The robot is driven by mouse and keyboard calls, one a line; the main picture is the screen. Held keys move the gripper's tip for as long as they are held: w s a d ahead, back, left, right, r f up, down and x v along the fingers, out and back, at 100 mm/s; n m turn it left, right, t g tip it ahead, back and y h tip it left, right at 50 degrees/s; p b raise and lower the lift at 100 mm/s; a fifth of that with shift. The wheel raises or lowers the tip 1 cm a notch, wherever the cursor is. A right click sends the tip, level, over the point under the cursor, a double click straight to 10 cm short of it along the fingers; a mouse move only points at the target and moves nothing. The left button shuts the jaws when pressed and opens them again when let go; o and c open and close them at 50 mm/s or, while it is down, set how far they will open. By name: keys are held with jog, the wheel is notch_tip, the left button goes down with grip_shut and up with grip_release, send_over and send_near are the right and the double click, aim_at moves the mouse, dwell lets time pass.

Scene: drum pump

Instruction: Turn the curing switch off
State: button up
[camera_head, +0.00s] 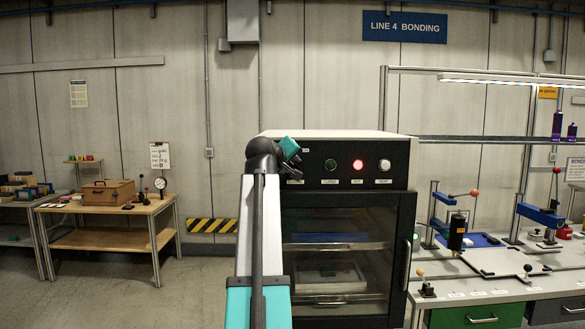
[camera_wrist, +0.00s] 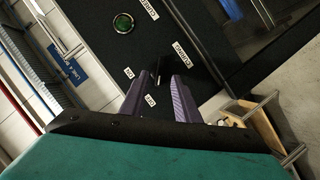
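The curing oven (camera_head: 335,231) stands in the middle of the head view, a dark cabinet with a glass door. Its black control panel faces me; my arm covers the panel's left end and hides the switch there. In the wrist view, a small dark toggle lever, the curing switch (camera_wrist: 155,70), stands on the black panel near labels that appear to read CURING, ON and OFF. My gripper (camera_wrist: 164,76) is open. Its two purple fingers point at the panel, with the lever by the left fingertip; I cannot tell whether they touch. The fingers are hidden in the head view.
The panel has a dark green button (camera_head: 330,165), a glowing red lamp (camera_head: 357,164) and a white button (camera_head: 383,165). A workbench (camera_head: 500,290) with presses stands close on the right. A wooden table (camera_head: 110,207) stands at the left. Floor between is clear.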

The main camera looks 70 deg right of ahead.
jog(key=b+v, duration=0.1)
jog(key=v, duration=0.9)
jog(key=shift+a+b, duration=0.15)
jog(key=shift+b, duration=0.15)
